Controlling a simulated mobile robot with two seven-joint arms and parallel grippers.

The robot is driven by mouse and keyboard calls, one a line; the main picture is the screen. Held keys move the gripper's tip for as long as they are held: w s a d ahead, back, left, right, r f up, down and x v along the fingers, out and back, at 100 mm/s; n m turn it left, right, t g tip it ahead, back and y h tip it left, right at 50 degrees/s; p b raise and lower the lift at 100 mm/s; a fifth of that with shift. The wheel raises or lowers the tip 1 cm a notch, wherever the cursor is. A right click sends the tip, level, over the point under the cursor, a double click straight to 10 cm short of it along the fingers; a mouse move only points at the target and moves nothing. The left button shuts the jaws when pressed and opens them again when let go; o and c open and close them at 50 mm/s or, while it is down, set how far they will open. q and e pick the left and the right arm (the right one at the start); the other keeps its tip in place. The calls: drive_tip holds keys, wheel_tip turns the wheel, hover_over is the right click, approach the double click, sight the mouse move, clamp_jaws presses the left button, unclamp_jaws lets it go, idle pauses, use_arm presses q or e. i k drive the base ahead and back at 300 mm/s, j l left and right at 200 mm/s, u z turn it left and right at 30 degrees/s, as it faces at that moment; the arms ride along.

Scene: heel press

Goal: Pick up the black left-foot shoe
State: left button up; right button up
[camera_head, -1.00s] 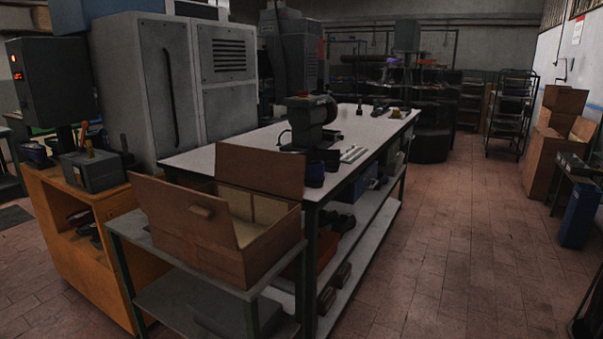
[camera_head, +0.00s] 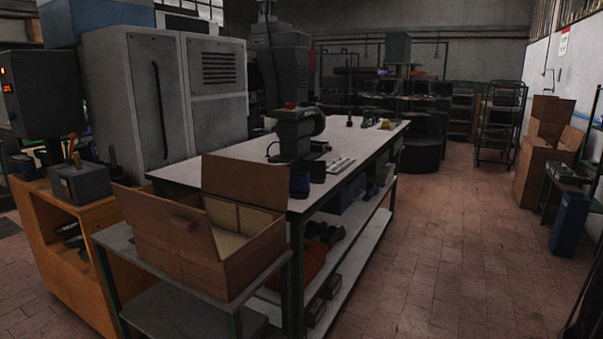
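Dark shoes (camera_head: 324,231) lie on the shelf under the long worktable, right of the open box; I cannot tell which is the black left-foot shoe. Neither of my grippers is in view.
An open cardboard box (camera_head: 205,258) sits on a small metal table in front of the worktable (camera_head: 215,170). A dark machine (camera_head: 296,132) stands on the worktable. An orange cabinet (camera_head: 65,270) is at left. The tiled floor (camera_head: 430,240) at right is clear.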

sight(317, 170)
drive_tip(key=i+l+z, duration=0.6)
drive_tip(key=i, duration=0.15)
drive_tip(key=i+z, duration=0.3)
drive_tip(key=i, duration=0.15)
drive_tip(key=i+l+z, duration=0.15)
drive_tip(key=i, duration=1)
drive_tip(key=i+u, duration=0.2)
drive_tip(key=i, duration=0.35)
drive_tip(key=i+l+u, duration=0.2)
drive_tip(key=i, duration=0.3)
drive_tip(key=i+l+u, duration=0.1)
drive_tip(key=i+u, duration=0.35)
drive_tip(key=i+l+u, duration=0.2)
drive_tip(key=u, duration=0.2)
drive_tip(key=i+l+u, duration=0.15)
drive_tip(key=u, duration=0.25)
drive_tip(key=i+l+u, duration=0.25)
drive_tip(key=u, duration=0.2)
drive_tip(key=i+l+u, duration=0.15)
drive_tip(key=l+u, duration=0.25)
drive_tip(key=i+l+u, duration=0.1)
drive_tip(key=l+u, duration=0.15)
drive_tip(key=u, duration=0.2)
